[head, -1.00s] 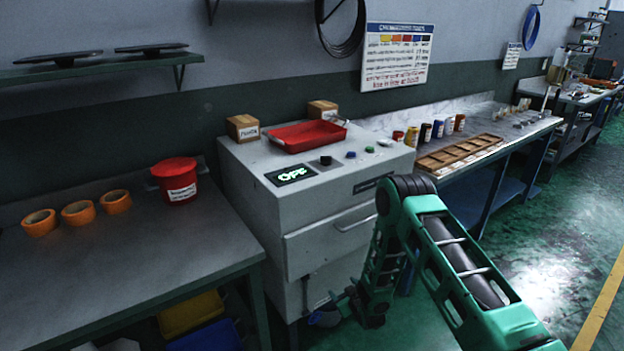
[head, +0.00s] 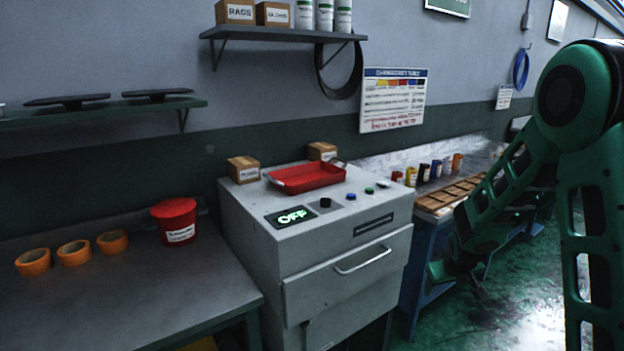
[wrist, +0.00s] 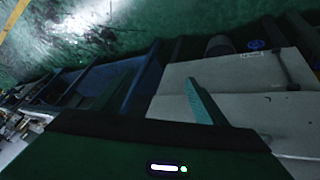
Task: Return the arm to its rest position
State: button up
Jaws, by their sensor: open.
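My green arm rises at the right of the head view, its elbow high and its forearm sloping down to the left. My gripper (head: 458,282) hangs at the forearm's lower end, in front of the blue bench and to the right of the grey cabinet (head: 345,298). In the wrist view my gripper (wrist: 157,98) has its two fingers apart, with nothing between them. The cabinet's pale side (wrist: 240,105) shows beyond the fingers there, with its handle. I cannot tell the exact gap between gripper and cabinet.
A red tray (head: 308,189) and small boxes stand on the cabinet, whose display reads OFF. The left bench holds a red tub (head: 175,222) and orange rolls (head: 74,253). A wooden rack (head: 440,199) lies on the right bench. Green floor (head: 500,322) is open at lower right.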

jog(key=s+d+r+m+g, duration=0.25)
jog(key=s+r, duration=0.35)
jog(key=s, duration=0.4)
jog(key=s+d+r+m+g, duration=0.15)
jog(key=s+d+r, duration=0.3)
jog(key=s, duration=0.55)
jog(key=s+a+r+m+y, duration=0.1)
jog(key=s+a+r, duration=0.1)
jog(key=s, duration=0.8)
jog(key=s+a+r+m+g+y, duration=0.1)
jog(key=s+r+m, duration=0.1)
jog(key=s, duration=0.8)
jog(key=shift+a+r+g, duration=0.3)
jog(key=shift+a, duration=0.1)
jog(key=shift+w+f, duration=0.25)
jog(key=shift+w, duration=0.35)
